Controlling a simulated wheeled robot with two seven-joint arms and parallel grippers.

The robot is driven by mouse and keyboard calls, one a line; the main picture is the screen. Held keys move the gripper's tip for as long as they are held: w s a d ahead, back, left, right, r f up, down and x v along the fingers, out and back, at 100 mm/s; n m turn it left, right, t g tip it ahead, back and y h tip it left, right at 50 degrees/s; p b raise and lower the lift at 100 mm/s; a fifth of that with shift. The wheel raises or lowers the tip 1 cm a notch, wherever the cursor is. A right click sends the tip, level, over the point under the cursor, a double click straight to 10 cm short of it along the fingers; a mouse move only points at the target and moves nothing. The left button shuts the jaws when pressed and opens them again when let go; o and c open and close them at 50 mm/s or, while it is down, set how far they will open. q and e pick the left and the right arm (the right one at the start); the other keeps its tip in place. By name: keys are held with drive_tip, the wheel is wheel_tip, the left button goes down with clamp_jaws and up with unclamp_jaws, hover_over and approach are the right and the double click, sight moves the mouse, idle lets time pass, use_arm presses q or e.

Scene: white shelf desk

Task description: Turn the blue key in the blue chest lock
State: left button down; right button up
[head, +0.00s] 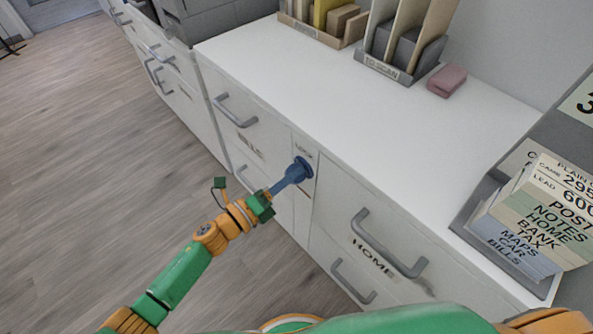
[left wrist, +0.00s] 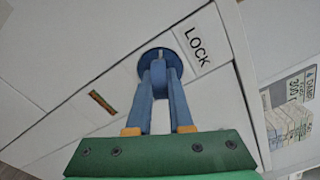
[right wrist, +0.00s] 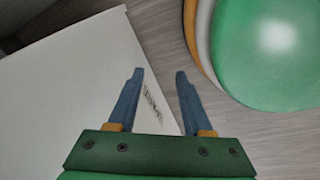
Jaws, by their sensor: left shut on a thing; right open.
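The blue lock (head: 305,163) is a round blue disc on the white drawer front, by a LOCK label. It also shows in the left wrist view (left wrist: 145,72), beside the LOCK label (left wrist: 198,47). My left gripper (head: 294,173) reaches it from the front, with blue fingers pointing at the disc. In the left wrist view the fingers (left wrist: 162,72) are closed on the blue key (left wrist: 159,63) at the lock; they hide much of it, so its turn angle is unclear. My right gripper (right wrist: 160,75) is open and empty near a white surface.
Drawers with grey handles flank the lock; one reads HOME (head: 373,257), another BILLS (head: 249,145). On the white desk top (head: 330,110) stand a TO SCAN sorter (head: 383,68), a pink block (head: 447,81) and a card holder (head: 510,255).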

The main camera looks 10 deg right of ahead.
use_arm(q)
drive_tip(key=shift+r+n, duration=0.15)
drive_tip(key=shift+n, duration=1.05)
drive_tip(key=shift+n+p, duration=0.55)
drive_tip(key=shift+n, duration=1.45)
drive_tip(key=c, duration=0.6)
unclamp_jaws()
drive_tip(key=shift+w+d+f, duration=0.2)
drive_tip(key=shift+c, duration=0.2)
drive_tip(key=shift+s+a, duration=0.1)
drive_tip(key=shift+a, duration=0.05)
